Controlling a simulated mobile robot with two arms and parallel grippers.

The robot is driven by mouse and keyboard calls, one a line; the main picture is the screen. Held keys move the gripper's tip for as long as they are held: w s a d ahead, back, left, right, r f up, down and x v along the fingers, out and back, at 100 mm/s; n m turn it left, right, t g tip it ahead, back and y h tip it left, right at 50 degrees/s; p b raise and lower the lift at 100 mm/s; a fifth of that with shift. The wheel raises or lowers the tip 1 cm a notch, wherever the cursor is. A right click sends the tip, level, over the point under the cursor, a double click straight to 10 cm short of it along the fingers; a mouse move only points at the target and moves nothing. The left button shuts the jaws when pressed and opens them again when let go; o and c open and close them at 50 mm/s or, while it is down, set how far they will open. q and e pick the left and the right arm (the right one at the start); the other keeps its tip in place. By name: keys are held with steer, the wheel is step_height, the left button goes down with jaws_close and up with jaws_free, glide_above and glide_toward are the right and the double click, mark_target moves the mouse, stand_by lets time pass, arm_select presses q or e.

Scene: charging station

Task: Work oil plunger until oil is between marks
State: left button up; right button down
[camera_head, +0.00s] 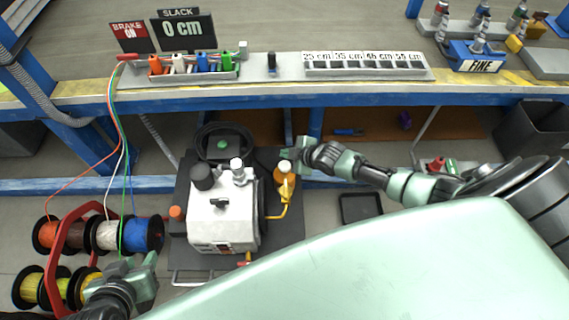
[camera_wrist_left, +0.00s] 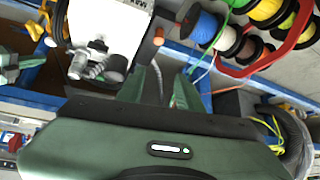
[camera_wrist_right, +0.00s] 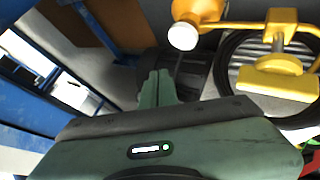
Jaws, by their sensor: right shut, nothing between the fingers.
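A white pump machine (camera_head: 222,225) stands on a dark cart below the bench. At its right side is an amber oil container (camera_head: 284,186) with a white round knob (camera_head: 284,168) on top. In the right wrist view, the container (camera_wrist_right: 198,10) and knob (camera_wrist_right: 183,36) show at the top, right of the fingers. My right gripper (camera_head: 290,154) is shut and empty, just behind the knob and apart from it in the right wrist view. My left gripper (camera_head: 150,268) is open and empty near the wire spools, left of the cart. The oil level and marks cannot be made out.
Wire spools (camera_head: 104,236) on a red rack stand at the left, with wires running up to the bench. A blue bench beam (camera_head: 350,102) crosses above the pump. A yellow bracket (camera_wrist_right: 275,72) is beside the container. A black tray (camera_head: 361,208) lies on the floor at right.

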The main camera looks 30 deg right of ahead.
arm_select(q)
steer(key=shift+s+a+f+g+y+p, duration=0.15)
steer(key=shift+s+a+f+g, duration=0.25)
steer(key=shift+s, duration=0.45)
steer(key=shift+s+a+f+g+y+p, duration=0.15)
steer(key=shift+s+f+g, duration=0.1)
steer(key=shift+s+g, duration=0.5)
steer(key=shift+s+a+f+g+p, duration=0.15)
steer(key=shift+s+a+f+g, duration=0.15)
steer(key=shift+s, duration=0.7)
arm_select(e)
steer(key=shift+r, duration=0.55)
